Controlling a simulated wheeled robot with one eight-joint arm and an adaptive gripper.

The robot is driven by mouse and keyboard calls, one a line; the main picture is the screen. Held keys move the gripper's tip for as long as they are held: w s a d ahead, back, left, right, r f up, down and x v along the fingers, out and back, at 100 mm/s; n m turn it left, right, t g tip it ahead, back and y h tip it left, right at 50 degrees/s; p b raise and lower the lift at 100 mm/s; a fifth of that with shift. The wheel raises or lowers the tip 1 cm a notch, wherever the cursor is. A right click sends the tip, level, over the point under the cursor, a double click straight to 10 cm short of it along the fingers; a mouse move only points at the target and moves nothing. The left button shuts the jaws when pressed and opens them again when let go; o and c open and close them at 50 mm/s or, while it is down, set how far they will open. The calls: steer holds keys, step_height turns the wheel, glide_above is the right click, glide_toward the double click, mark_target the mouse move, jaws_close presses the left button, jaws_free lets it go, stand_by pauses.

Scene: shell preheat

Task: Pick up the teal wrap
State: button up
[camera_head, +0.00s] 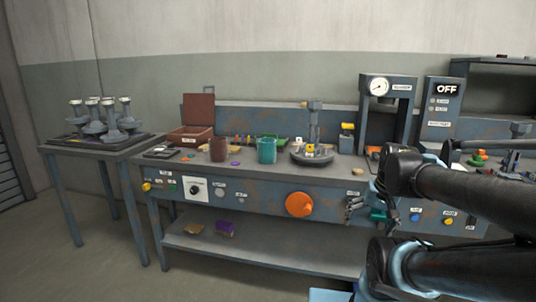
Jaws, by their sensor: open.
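The teal wrap (266,151) looks like an upright teal sleeve or cup. It stands on the workbench top, left of the bench's middle. My gripper (354,207) is in front of the bench's front panel, lower and to the right of the teal wrap, well apart from it. It is small in the picture, open, and I see nothing held in it. My dark arm reaches in from the right edge and covers part of the bench's right side.
A brown sleeve (217,150) stands left of the teal wrap, and a round fixture (312,154) with a post stands right of it. An open brown box (192,134) and a gauge press (385,105) are behind. An orange knob (299,205) sticks out in front. A side table (95,150) holds several grey stands.

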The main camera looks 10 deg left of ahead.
steer(key=w+a+r+m+t+y, duration=0.1)
steer(key=w+a+r+m+y, duration=0.5)
steer(key=w+a, duration=0.5)
step_height(320, 180, up, 14)
steer(key=f+m+t+y, duration=0.1)
steer(key=m+t+y, duration=0.2)
steer(key=m+y, duration=0.95)
glide_above(275, 142)
steer(key=s+d, duration=0.1)
steer(key=d, duration=0.1)
steer(key=m+h, duration=0.3)
steer(key=f, duration=0.7)
steer(key=shift+s+d, duration=0.1)
steer(key=shift+d, duration=0.1)
steer(key=shift+x, duration=3.8)
steer(key=shift+d, duration=0.1)
steer(key=c, duration=1.3)
